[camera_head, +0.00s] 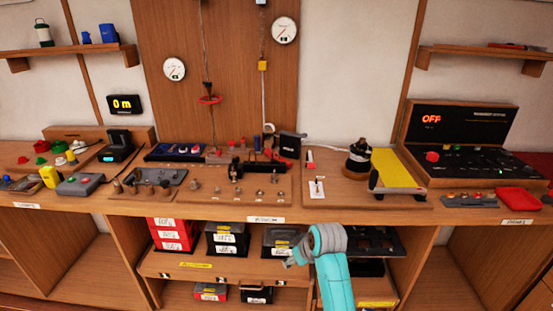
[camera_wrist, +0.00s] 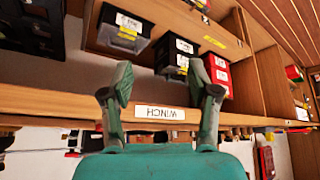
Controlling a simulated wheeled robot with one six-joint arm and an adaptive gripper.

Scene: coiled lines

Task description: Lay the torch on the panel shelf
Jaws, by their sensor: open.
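My gripper (camera_head: 291,262) is in front of the bench's lower bay, just below the bench edge. In the wrist view my gripper (camera_wrist: 162,80) has its two fingers spread apart, with nothing between them. I cannot make out the torch for certain in either view.
A left wall shelf (camera_head: 75,50) holds a lantern (camera_head: 43,33) and blue items. The bench (camera_head: 240,207) is crowded with knobs, tools and a yellow-topped device (camera_head: 398,170). Black and red boxes (camera_head: 172,234) fill the bay below. Open floor-level bays lie either side.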

